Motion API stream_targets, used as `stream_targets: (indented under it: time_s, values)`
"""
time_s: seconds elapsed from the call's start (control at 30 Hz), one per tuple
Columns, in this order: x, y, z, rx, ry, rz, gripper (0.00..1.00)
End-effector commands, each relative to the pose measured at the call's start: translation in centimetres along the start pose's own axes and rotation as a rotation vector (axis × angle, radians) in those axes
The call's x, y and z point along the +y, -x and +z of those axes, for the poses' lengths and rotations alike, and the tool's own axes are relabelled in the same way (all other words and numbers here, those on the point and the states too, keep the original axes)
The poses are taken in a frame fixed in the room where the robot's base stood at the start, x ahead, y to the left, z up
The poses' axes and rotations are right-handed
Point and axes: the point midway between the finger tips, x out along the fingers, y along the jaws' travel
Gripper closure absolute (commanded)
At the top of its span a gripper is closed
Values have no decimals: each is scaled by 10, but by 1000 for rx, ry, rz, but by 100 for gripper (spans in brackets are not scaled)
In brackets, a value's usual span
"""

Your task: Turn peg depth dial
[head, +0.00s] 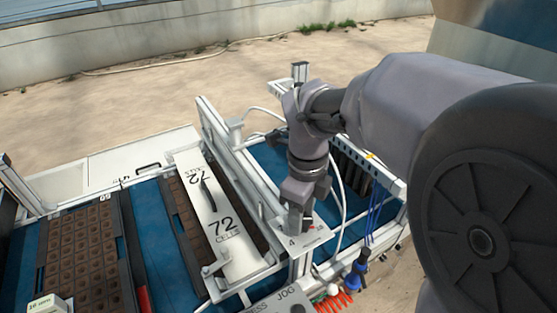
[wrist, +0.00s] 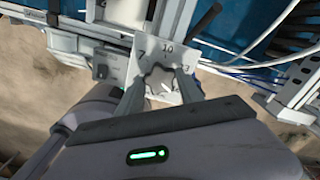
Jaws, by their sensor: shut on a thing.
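In the head view my gripper (head: 296,222) points down at the white plate (head: 314,236) on the machine's right side, where a 4 shows. There the gripper hides the knob.
A white cover marked 72 cells (head: 222,225) lies left of the gripper, over the blue belt (head: 160,245). A brown cell tray (head: 78,245) sits further left. Blue tubes (head: 376,215) and a red coiled hose (head: 335,301) hang at the right. A jog panel (head: 280,303) is in front.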

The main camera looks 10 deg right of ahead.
Motion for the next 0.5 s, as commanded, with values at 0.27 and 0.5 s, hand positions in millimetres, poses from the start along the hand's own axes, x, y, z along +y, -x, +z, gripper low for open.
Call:
stream_targets:
  time_s: [0.27, 0.5]
  values:
    - [0, 1, 0, -1, -11, -1, 97]
    - [0, 1, 0, -1, -11, -1, 47]
